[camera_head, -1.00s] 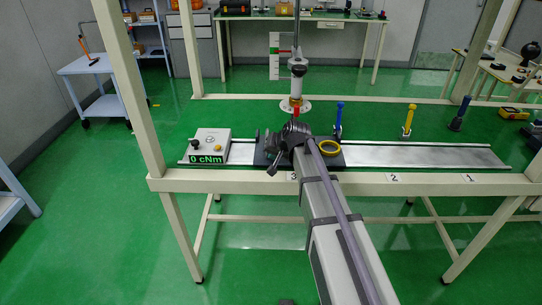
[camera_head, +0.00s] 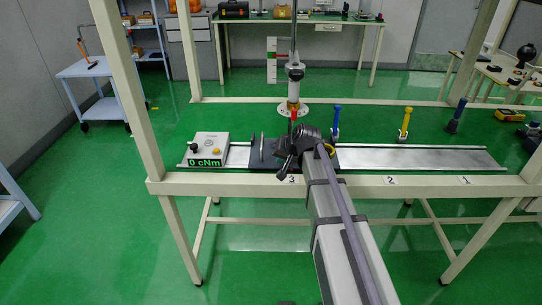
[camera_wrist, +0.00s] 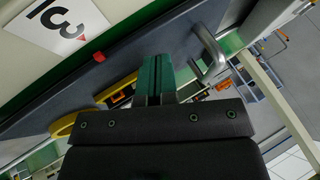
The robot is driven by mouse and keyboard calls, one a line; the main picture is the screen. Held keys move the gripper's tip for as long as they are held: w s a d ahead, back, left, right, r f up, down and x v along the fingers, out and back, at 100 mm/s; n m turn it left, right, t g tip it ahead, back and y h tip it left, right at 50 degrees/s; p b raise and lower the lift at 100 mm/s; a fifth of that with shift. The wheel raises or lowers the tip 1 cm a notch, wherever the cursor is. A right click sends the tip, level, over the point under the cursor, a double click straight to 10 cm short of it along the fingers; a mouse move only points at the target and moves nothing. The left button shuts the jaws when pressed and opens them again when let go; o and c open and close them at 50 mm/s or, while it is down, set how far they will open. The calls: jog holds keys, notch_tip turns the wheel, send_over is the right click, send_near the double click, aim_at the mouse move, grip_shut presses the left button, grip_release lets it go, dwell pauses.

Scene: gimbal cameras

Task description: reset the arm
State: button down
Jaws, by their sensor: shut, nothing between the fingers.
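My arm reaches from the lower right to the bench in the head view, with its dark wrist over the black fixture plate (camera_head: 262,160). In the wrist view my gripper (camera_wrist: 157,78) has its two green fingers together, with nothing visible between them. In the head view the fingers are too small and hidden to make out. The yellow ring (camera_head: 330,150) on the plate is partly covered by my wrist. In the wrist view a yellow curved part (camera_wrist: 62,124) shows at the left of the fingers, and a metal handle (camera_wrist: 209,52) at their right.
A control box (camera_head: 210,146) reading 0 cNm stands at the rail's left. A vertical post with a red-tipped tool (camera_head: 294,80) rises behind my wrist. Blue (camera_head: 336,122) and yellow (camera_head: 404,124) handled tools stand behind the rail (camera_head: 430,158). The rail's right part is clear.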

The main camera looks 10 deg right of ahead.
jog(key=p+v, duration=0.4)
jog(key=v, duration=0.4)
jog(key=shift+s+r+p, duration=0.15)
jog(key=shift+r+p, duration=0.25)
jog(key=s+a+n+g+h+p, duration=0.1)
jog(key=s+a+n+g+p, duration=0.1)
jog(key=s, duration=0.8)
jog(key=s+a+r+n+g+h+p, duration=0.1)
jog(key=s+a+g, duration=0.3)
jog(key=s, duration=0.7)
jog(key=shift+n+g+h+p, duration=0.35)
jog(key=shift+h+p, duration=0.25)
jog(key=shift+p, duration=0.25)
